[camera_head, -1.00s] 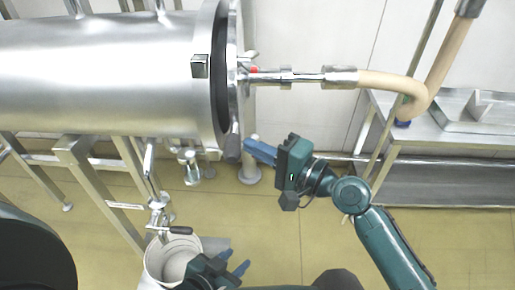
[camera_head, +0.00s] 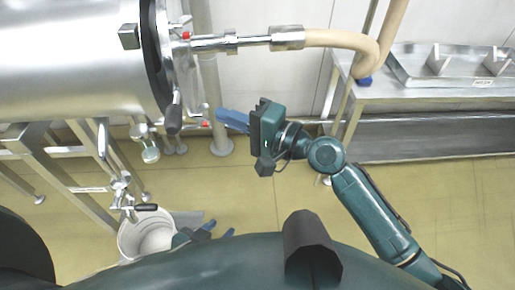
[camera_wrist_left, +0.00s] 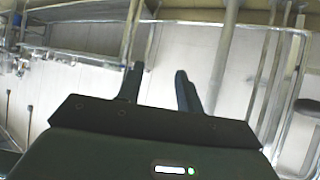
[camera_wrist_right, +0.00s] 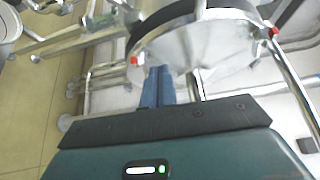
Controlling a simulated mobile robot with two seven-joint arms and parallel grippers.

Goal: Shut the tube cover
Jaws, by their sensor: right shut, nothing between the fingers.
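The tube (camera_head: 65,60) is a large steel cylinder lying horizontally at upper left in the head view. Its round steel cover (camera_head: 186,65) is at the right end, by a dark ring, with a pipe and hose at its centre. The cover also shows in the right wrist view (camera_wrist_right: 205,42). I cannot tell how closely it meets the rim. My right gripper (camera_head: 220,115) is shut and empty, just right of the cover's lower edge; contact is unclear. My left gripper (camera_head: 228,232) is open and empty, low beside a bucket, partly hidden by my arm.
A tan hose (camera_head: 345,38) curves right from the cover's pipe. A steel bench (camera_head: 400,90) with a tray (camera_head: 465,82) stands at right. A white bucket (camera_head: 128,240) stands on the floor beneath the tube's frame (camera_head: 75,185). The floor between frame and bench is mostly clear.

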